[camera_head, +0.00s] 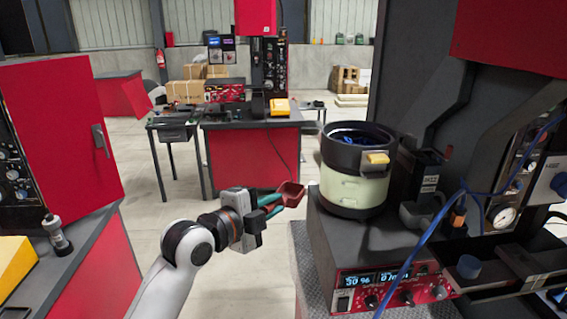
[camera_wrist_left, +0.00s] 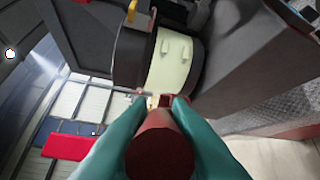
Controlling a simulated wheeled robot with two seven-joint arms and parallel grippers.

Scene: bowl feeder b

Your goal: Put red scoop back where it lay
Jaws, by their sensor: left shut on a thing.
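The red scoop (camera_head: 290,193) is held in my left gripper (camera_head: 270,204), out in the air to the left of the bowl feeder. In the left wrist view the red scoop's round handle (camera_wrist_left: 160,150) sits between the green fingers of my left gripper (camera_wrist_left: 161,128), which is shut on it. The bowl feeder (camera_head: 352,190) is a pale green drum with a dark rim and a yellow block, and blue pieces show inside it. It also shows beyond the scoop in the left wrist view (camera_wrist_left: 172,70). My right gripper is not in view.
The feeder stands on a grey control box (camera_head: 335,230) with a red front panel. A grey scoop-like cup (camera_head: 420,214) is right of the feeder. A blue cable (camera_head: 440,230) hangs across the right side. A red cabinet (camera_head: 60,140) stands at left. Open floor lies between.

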